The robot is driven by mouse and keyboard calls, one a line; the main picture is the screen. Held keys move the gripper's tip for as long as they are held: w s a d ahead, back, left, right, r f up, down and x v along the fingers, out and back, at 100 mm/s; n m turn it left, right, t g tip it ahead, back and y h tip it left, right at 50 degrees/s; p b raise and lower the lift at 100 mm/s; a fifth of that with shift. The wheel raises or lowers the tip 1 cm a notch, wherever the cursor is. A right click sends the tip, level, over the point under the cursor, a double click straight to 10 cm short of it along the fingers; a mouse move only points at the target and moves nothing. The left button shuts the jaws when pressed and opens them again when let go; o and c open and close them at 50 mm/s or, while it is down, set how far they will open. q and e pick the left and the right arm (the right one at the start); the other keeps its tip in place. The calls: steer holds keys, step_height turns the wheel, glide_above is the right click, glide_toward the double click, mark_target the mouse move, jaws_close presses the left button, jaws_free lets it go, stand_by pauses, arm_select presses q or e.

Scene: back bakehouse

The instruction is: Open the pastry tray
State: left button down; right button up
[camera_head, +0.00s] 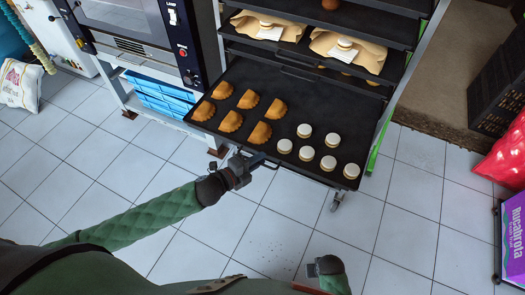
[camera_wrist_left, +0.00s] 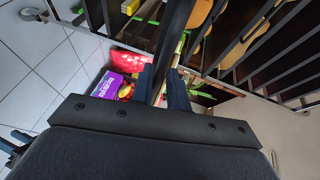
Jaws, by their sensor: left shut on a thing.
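In the left wrist view the fingers (camera_wrist_left: 165,88) close around a dark bar. My right gripper (camera_head: 318,267) is low in the head view, away from the tray; its jaws are too small to read.
The rack (camera_head: 392,103) holds more trays above, with bread on paper (camera_head: 344,48). An oven (camera_head: 150,35) stands at the left over blue crates (camera_head: 160,98). A black crate (camera_head: 495,88), a red sack (camera_head: 506,155) and a purple box (camera_head: 513,238) are at the right.

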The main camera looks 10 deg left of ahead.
arm_select(q)
steer(key=shift+s+a+f, duration=0.25)
steer(key=shift+s+f, duration=0.45)
steer(key=shift+s, duration=0.15)
steer(key=c, duration=1.7)
jaws_free()
steer(key=shift+o, duration=0.8)
steer(key=shift+w+r, duration=0.1)
steer(key=shift+w, duration=0.05)
steer(key=shift+w+r, duration=0.1)
steer(key=shift+r, duration=0.05)
steer(key=shift+r, duration=0.15)
